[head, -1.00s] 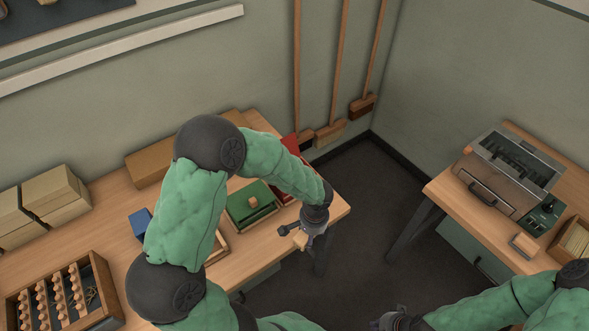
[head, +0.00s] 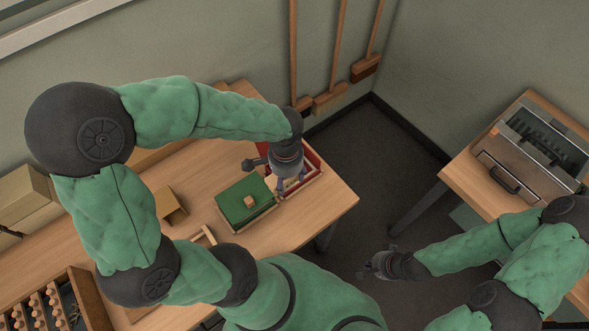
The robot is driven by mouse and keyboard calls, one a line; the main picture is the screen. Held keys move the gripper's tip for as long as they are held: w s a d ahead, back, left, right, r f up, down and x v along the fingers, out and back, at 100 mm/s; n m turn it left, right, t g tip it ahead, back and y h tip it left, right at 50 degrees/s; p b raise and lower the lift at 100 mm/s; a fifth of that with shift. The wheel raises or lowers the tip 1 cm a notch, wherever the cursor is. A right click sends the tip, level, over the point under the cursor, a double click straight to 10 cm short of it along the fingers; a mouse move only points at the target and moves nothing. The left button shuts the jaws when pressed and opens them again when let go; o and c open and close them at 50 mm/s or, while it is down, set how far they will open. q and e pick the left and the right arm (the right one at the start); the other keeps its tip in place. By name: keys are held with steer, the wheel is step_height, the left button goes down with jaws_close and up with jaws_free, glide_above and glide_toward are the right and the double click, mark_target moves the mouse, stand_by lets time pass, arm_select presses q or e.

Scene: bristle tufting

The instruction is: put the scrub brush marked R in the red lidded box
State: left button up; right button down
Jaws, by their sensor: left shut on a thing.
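The red box (head: 313,163) stands open near the right end of the left bench, with its red inner walls showing. My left gripper (head: 288,182) points down over the near part of this box. It is shut on the scrub brush, a pale wooden piece (head: 291,185) mostly hidden by the gripper and wrist. No mark on the brush can be read, and I cannot tell whether it touches the box floor. My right gripper (head: 375,266) is empty and looks open, above the dark floor away from the benches.
A green box with its lid on and a wooden knob (head: 249,201) stands just left of the red box. A tan open box (head: 170,205) and a wooden rack of brushes (head: 55,305) are farther left. A metal machine (head: 525,160) stands on the right bench.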

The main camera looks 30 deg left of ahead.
arm_select(q)
steer(key=w, duration=0.1)
steer(key=w+f, duration=0.1)
steer(key=w+a+f+b, duration=0.1)
steer(key=shift+w, duration=0.35)
steer(key=w+f+b, duration=0.1)
steer(key=w+f, duration=0.1)
steer(key=w+a+f, duration=0.1)
steer(key=w+f, duration=0.1)
steer(key=shift+a+f+b, duration=0.1)
steer(key=shift+f+b, duration=0.25)
steer(key=shift+f, duration=0.05)
steer(key=shift+c, duration=0.4)
steer(key=shift+w+f+b, duration=0.2)
steer(key=shift+f+b, duration=0.3)
steer(key=shift+f, duration=0.5)
steer(key=shift+w+f+b, duration=0.15)
steer(key=shift+f+b, duration=0.3)
steer(key=shift+f, duration=0.5)
steer(key=shift+f, duration=0.1)
steer(key=o, duration=1.2)
step_height(320, 180, up, 12)
steer(key=p, duration=0.4)
